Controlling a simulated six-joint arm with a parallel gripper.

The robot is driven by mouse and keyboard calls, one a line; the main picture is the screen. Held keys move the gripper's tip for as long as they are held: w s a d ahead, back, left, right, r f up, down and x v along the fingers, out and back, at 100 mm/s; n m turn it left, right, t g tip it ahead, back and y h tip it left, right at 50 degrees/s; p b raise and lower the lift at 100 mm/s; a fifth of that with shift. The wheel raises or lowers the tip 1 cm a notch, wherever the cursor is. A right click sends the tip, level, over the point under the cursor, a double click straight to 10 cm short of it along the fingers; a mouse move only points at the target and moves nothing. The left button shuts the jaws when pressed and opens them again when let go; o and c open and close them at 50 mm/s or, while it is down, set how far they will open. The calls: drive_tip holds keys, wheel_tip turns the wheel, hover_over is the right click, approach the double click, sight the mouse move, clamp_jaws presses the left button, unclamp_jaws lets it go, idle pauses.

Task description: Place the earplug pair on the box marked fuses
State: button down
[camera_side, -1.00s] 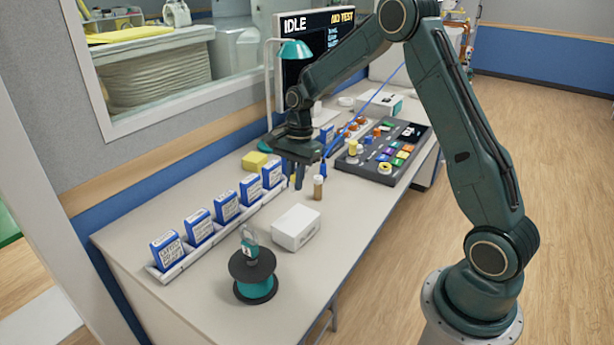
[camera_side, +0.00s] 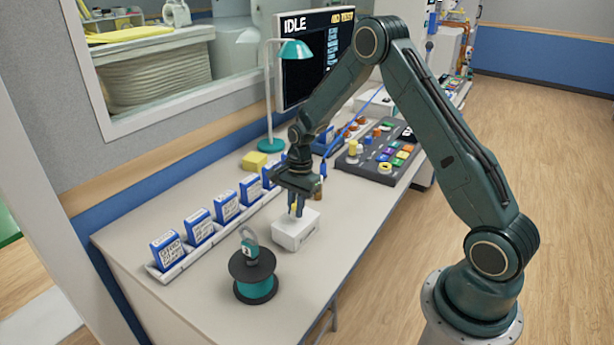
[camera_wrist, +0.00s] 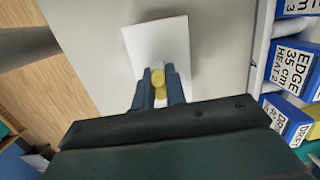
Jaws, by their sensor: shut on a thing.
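My gripper (camera_side: 296,211) is pointing down over a white box (camera_side: 296,234) on the bench. In the wrist view my gripper (camera_wrist: 159,90) is shut on a small yellow thing, the earplug pair (camera_wrist: 158,77). The white box (camera_wrist: 155,38) lies behind the fingertips there. Any marking on the box is too small to read. In the side view the fingertips overlap the box top; I cannot tell whether the earplugs touch it.
A rack of blue-and-white boxes (camera_side: 198,227) runs along the wall side. A yellow block (camera_side: 255,161), a lamp (camera_side: 271,144) and a control panel (camera_side: 384,154) stand farther back.

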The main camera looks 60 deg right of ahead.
drive_tip(key=shift+f, duration=0.3)
drive_tip(key=shift+f, duration=0.15)
drive_tip(key=c, duration=1.4)
unclamp_jaws()
drive_tip(key=shift+c, duration=0.2)
wheel_tip(320, 180, up, 12)
drive_tip(key=d, duration=0.1)
drive_tip(key=shift+d, duration=0.4)
drive_tip(key=shift+r, duration=0.2)
